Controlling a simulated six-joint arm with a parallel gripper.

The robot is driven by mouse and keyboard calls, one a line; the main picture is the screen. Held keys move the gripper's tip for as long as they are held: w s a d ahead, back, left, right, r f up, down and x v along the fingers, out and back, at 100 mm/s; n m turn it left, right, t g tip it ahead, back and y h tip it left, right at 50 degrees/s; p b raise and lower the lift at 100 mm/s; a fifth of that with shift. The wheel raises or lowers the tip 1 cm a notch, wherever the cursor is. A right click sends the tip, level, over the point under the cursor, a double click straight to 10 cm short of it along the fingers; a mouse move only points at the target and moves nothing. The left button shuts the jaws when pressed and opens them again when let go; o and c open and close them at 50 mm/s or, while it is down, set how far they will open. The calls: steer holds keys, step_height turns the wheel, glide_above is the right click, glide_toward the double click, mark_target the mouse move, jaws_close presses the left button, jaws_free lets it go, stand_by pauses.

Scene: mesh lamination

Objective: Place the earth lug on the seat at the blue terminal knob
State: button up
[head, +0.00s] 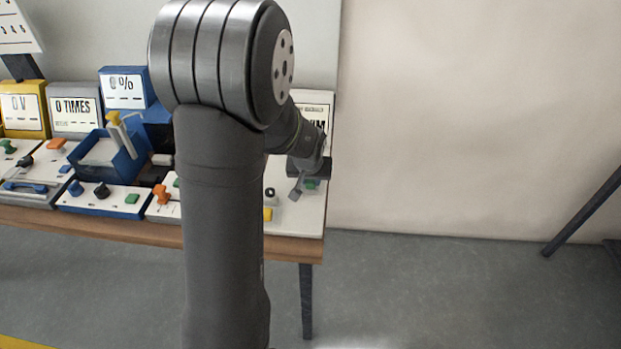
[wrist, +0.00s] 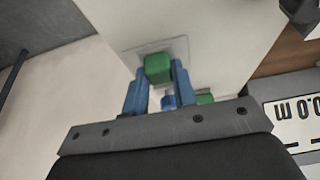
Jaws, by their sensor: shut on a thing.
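In the wrist view, my gripper (wrist: 159,72) has two blue fingers, closed on the sides of a green block (wrist: 158,66), which looks like the earth lug's grip. A thin pale square (wrist: 176,46) shows around the block; I cannot tell whether it belongs to the lug or lies on the white panel. A small blue knob (wrist: 168,101), likely the blue terminal knob, shows between the fingers, nearer the gripper body. The seat is not clearly visible. In the head view my arm covers much of the area, and a small green piece (head: 311,184) shows near the gripper.
A second green block (wrist: 204,98) is beside the blue knob. The white panel (head: 300,222) at the bench's right end carries a black knob (head: 270,192) and a yellow block (head: 268,213). A display (wrist: 298,122) stands nearby. Other stations fill the bench's left.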

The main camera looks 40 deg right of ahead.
steer(key=o, duration=1)
steer(key=v, duration=1.2)
steer(key=shift+r, duration=0.15)
steer(key=x, duration=1.2)
steer(key=shift+r, duration=0.1)
